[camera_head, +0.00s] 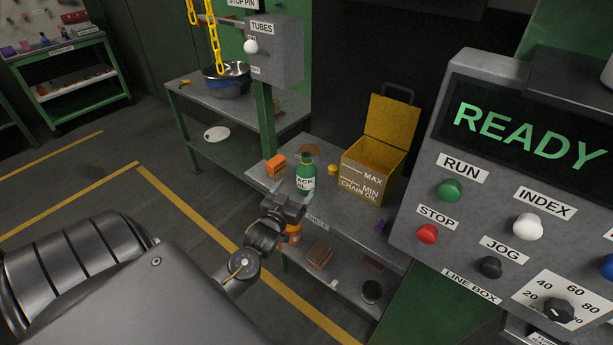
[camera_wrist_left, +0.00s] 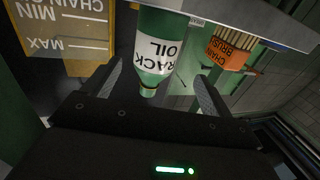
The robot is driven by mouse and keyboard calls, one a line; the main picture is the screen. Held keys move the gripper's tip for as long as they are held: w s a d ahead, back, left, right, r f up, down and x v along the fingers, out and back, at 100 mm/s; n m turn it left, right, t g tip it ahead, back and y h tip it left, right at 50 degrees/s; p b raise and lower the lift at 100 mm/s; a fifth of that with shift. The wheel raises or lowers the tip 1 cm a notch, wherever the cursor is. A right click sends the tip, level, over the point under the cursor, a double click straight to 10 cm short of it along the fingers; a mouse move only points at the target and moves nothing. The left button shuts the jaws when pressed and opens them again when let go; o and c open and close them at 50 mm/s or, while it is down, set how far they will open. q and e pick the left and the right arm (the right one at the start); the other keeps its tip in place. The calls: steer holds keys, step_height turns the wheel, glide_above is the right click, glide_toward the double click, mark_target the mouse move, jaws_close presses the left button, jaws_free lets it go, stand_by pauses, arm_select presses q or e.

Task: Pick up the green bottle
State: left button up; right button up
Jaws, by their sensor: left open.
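The green bottle (camera_head: 306,175) has a white label and stands upright on the grey bench shelf (camera_head: 342,215). My left gripper (camera_head: 289,198) is just in front of it, at the left front edge of the shelf. In the left wrist view the green bottle (camera_wrist_left: 156,55) appears upside down, with its label reading "RACK OIL". There my left gripper (camera_wrist_left: 160,85) is open, with one finger on each side of the bottle's neck end. I cannot tell whether either finger touches it. My right gripper is in neither view.
A yellow chain oil box (camera_head: 368,178) with an open lid stands right of the bottle. An orange brush block (camera_head: 276,166) is close on its left. A small yellow cap (camera_head: 332,169) lies behind. The control panel (camera_head: 480,215) fills the right side. A lower shelf (camera_head: 325,270) holds small items.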

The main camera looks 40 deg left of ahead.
mark_target(307, 175)
arm_select(q)
steer(key=x, duration=0.2)
steer(key=shift+w+a+f, duration=0.1)
steer(key=shift+w, duration=0.25)
steer(key=shift+w+p, duration=0.15)
steer(key=shift+p, duration=0.15)
steer(key=x, duration=0.1)
steer(key=p+x, duration=0.1)
steer(key=x, duration=0.2)
steer(key=shift+w+p, duration=0.3)
steer(key=shift+w, duration=0.15)
steer(key=shift+c, duration=0.5)
steer(key=c, duration=1.2)
